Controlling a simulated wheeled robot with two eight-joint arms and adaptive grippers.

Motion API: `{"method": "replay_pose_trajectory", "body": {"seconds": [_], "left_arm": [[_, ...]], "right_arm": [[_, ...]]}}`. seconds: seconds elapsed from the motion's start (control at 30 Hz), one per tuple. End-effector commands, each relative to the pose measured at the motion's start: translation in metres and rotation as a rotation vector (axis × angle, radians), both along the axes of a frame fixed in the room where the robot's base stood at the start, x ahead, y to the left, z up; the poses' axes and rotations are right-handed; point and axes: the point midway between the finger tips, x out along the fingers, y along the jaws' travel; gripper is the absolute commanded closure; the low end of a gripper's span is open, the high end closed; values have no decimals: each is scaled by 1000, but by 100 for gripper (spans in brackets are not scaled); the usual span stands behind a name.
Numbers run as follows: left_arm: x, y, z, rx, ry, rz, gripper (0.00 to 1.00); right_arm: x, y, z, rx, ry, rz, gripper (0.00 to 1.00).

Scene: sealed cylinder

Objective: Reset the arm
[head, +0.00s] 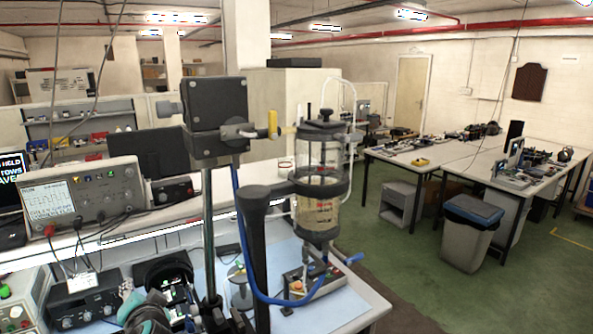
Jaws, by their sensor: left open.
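The sealed glass cylinder (318,155) stands upright in a stand right of the picture's middle, with dark bands at its top and middle. Clear tubing runs from its top, and a blue hose runs below it. My left gripper (180,294) appears as a small dark mechanism low at the left, over the bench and well apart from the cylinder. It is open, and I see nothing between its fingers. Nearby clutter makes its outline hard to separate. My right gripper is not in view.
A black box on a post (216,108) and a thick dark upright (255,255) stand left of the cylinder. An oscilloscope (85,195) and grey-teal gloves (145,312) are at left. A control box (316,282) lies below the cylinder.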

Motion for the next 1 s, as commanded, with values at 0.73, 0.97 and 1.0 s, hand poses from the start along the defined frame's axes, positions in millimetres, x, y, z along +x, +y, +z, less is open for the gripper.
{"method": "replay_pose_trajectory", "body": {"seconds": [0.73,0.97,1.0], "left_arm": [[-174,-174,-285,-873,323,-23,58],[-173,-174,-284,-871,321,-22,58],[-173,-174,-284,-871,321,-22,58]], "right_arm": [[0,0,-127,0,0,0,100],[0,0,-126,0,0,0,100],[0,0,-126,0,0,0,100]]}}
